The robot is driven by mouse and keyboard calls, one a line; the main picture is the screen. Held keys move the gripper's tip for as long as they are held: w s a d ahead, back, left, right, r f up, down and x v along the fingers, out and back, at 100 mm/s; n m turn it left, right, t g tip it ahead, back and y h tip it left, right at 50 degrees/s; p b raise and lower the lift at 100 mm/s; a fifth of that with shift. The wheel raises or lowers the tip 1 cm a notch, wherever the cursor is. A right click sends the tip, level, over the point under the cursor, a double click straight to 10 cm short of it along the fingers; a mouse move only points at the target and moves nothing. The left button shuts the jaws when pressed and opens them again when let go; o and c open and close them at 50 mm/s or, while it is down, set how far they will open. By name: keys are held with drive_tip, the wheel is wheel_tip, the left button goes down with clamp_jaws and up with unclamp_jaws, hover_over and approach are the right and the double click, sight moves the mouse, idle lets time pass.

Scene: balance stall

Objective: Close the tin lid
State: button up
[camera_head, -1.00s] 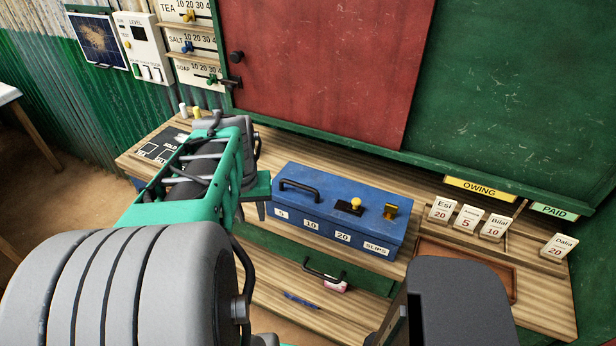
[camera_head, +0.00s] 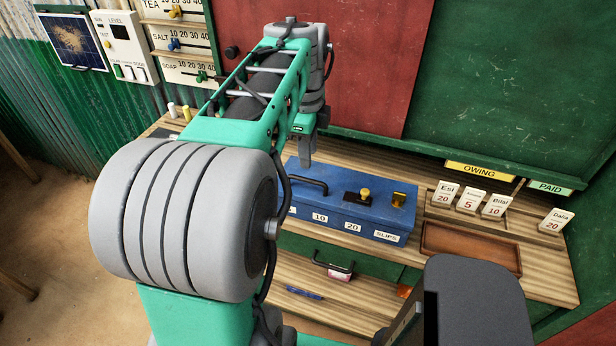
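The blue tin (camera_head: 345,214) sits on the wooden counter, and its lid looks shut. My gripper (camera_head: 308,150) points down above the tin's back left corner, with a finger near or in front of the rear edge. I cannot tell whether it touches the tin or how wide its fingers are. My arm hides the tin's left end.
A brown tray (camera_head: 470,248) and name cards (camera_head: 468,200) stand right of the tin. A blue pen (camera_head: 304,293) lies on the lower shelf. The red and green board (camera_head: 500,90) rises behind the counter.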

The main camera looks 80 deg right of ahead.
sight(310, 181)
drive_tip(key=shift+m, duration=0.4)
drive_tip(key=f, duration=0.7)
drive_tip(key=shift+s+d+f+p, duration=0.15)
drive_tip(key=shift+d+f+p, duration=0.25)
clamp_jaws()
drive_tip(key=shift+r, duration=0.1)
idle(0.4)
